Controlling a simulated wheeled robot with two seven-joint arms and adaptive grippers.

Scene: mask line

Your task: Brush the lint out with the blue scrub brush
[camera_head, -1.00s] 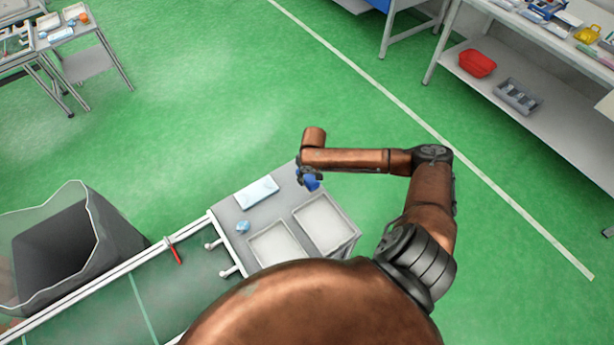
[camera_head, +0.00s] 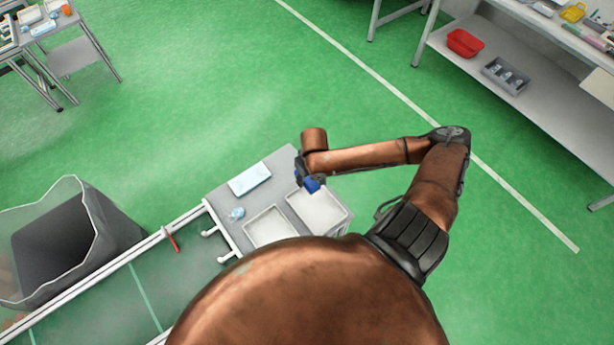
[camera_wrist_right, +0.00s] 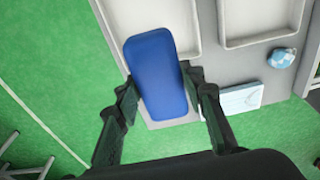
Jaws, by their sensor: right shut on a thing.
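The blue scrub brush (camera_head: 312,185) is held in my right gripper (camera_head: 302,175), above the back edge of the right-hand white tray (camera_head: 340,228). In the right wrist view the brush (camera_wrist_right: 155,65) is a rounded blue block between the two dark fingers of the gripper (camera_wrist_right: 160,88). The fingers are shut on its sides. The brush covers part of a tray (camera_wrist_right: 115,18) there. A second white tray (camera_head: 266,231) lies to the left on the same grey table. I cannot make out any lint. My left gripper is not in view.
On the grey table (camera_head: 222,196) lie a light blue packet (camera_head: 249,179) and a small blue-white lump (camera_head: 237,213). A conveyor (camera_head: 100,300) with a red-handled item (camera_head: 172,240) adjoins it. A grey bin (camera_head: 110,225) with a clear liner stands left. Green floor is open behind.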

